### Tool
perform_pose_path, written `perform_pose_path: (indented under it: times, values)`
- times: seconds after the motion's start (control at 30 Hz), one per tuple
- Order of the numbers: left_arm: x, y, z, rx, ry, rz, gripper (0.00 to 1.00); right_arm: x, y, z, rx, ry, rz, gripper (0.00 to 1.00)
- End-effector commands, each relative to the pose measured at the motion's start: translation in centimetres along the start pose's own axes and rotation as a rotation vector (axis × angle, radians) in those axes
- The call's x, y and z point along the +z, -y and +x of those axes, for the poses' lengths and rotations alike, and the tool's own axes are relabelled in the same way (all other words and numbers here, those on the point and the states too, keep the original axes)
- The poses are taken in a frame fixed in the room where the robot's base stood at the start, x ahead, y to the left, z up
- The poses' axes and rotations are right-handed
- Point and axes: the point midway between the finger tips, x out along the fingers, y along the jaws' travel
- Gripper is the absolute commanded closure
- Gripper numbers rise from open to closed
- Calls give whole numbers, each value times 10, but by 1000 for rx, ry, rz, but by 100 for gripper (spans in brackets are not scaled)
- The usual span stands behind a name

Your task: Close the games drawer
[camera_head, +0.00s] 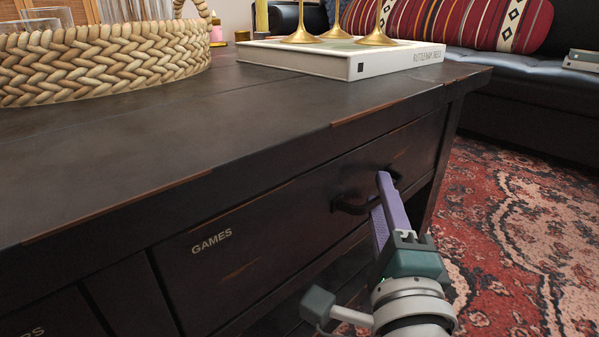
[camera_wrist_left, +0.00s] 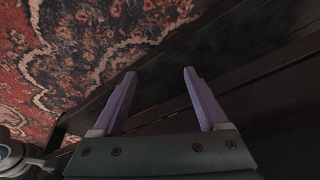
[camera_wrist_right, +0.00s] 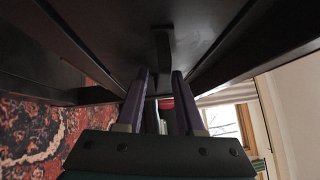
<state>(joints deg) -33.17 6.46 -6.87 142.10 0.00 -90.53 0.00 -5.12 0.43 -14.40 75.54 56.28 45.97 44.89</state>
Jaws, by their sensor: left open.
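The games drawer (camera_head: 270,245) is a dark wood front lettered GAMES in the low table. Its face looks about level with the table frame; I cannot tell if a small gap is left. Its dark curved handle (camera_head: 347,207) sits at the right part of the front and also shows in the right wrist view (camera_wrist_right: 162,48). My left gripper (camera_wrist_left: 157,75) is open and empty near dark furniture, and is out of the head view.
The dark tabletop (camera_head: 120,160) carries a woven basket (camera_head: 100,65) and a white book (camera_head: 345,60) under gold stems. A patterned red rug (camera_head: 520,240) covers the floor at right. A dark sofa (camera_head: 500,75) with striped cushions stands behind.

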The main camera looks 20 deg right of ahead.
Motion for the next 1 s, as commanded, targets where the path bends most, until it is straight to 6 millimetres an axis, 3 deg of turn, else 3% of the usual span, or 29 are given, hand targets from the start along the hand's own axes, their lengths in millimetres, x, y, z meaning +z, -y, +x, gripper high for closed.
perform_pose_path:
  times: [0.37, 0.8, 1.0]
  values:
    - [0, 0, -4, 0, 2, 1, 24, 0, 2, -6, 0, -2, -1, 57]
    - [-8, 3, -28, -8, 3, 10, 24, 1, 1, -86, 3, -1, -1, 57]
    - [-8, 3, -29, -8, 4, 10, 24, 1, 1, -99, -1, -1, 2, 57]
